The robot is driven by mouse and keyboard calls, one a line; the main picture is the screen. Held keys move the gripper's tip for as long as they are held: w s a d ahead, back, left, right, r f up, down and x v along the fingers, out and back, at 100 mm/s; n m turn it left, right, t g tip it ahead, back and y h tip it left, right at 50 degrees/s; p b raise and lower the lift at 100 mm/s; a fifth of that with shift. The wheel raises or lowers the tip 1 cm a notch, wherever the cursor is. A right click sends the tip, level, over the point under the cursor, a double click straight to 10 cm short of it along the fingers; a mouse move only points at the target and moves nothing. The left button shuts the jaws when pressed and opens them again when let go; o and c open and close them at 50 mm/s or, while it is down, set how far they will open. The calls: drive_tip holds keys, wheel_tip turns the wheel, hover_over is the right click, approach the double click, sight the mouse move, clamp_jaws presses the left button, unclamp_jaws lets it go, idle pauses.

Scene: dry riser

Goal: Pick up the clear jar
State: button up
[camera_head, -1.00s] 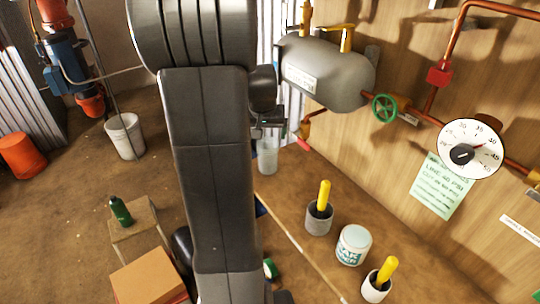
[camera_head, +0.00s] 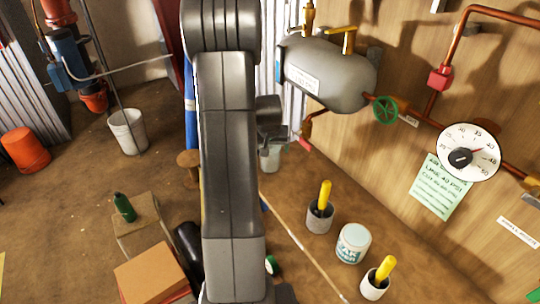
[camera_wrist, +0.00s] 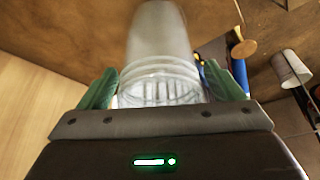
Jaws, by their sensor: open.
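The clear jar (camera_wrist: 160,45) is a whitish, see-through cylinder with a ribbed neck. In the wrist view it lies between the two green fingers of my gripper (camera_wrist: 165,86), its ribbed end closest to the palm. The fingers are spread, one on each side; I cannot tell whether either touches it. In the head view the jar (camera_head: 270,159) shows small just below my wrist, partly hidden by my arm. My fingertips are mostly hidden there.
A wood-panelled wall carries a grey tank (camera_head: 326,75), a green valve wheel (camera_head: 385,109) and a gauge (camera_head: 468,152) close to the jar's right. A white tub (camera_head: 352,243) and two yellow-handled pots (camera_head: 320,216) stand nearer. A white bucket (camera_head: 127,132) stands left.

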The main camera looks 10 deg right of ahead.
drive_tip(key=shift+w+f, duration=0.1)
drive_tip(key=shift+f, duration=0.25)
